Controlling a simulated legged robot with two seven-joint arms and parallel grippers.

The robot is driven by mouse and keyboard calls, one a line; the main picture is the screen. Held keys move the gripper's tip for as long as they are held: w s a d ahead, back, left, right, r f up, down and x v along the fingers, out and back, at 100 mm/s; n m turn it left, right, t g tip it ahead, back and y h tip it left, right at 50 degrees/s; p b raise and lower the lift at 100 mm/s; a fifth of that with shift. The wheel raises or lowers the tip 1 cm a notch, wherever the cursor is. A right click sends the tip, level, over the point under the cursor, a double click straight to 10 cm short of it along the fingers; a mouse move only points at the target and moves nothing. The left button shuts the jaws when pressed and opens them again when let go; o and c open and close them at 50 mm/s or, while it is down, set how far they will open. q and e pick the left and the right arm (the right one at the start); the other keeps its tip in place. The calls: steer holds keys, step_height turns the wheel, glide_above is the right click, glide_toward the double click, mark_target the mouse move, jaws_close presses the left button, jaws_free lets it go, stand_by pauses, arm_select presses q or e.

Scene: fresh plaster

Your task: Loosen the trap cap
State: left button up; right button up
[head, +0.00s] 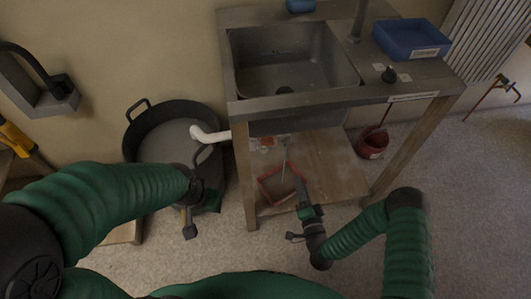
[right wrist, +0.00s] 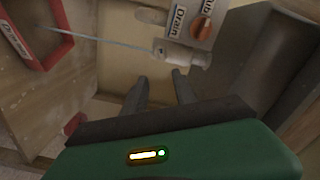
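In the right wrist view a pale, short cylindrical fitting (right wrist: 183,55), which looks like the trap cap, sits below a plate (right wrist: 178,22) marked "Drain". An orange knob (right wrist: 201,28) is on that plate. My right gripper (right wrist: 160,82) is open, its two dark fingers apart and empty, with the fitting just beyond the fingertips. In the head view my right gripper (head: 298,182) reaches under the sink bench (head: 300,103), which hides the fitting. My left gripper (head: 190,232) hangs by the black tub, its fingers too unclear to judge.
A red-edged tray (head: 265,190) lies on the bench's lower shelf (head: 340,170). A white pipe (head: 208,133) leads out over the black tub (head: 135,140). A bench leg (head: 246,185) stands between my arms. A red pot (head: 372,145) is at the right.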

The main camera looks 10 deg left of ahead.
mark_target(287, 140)
steer(key=b+x, duration=0.4)
steer(key=x, duration=1.3)
steer(key=shift+a, duration=0.15)
steer(key=shift+s, duration=0.15)
steer(key=shift+c, duration=0.4)
jaws_close()
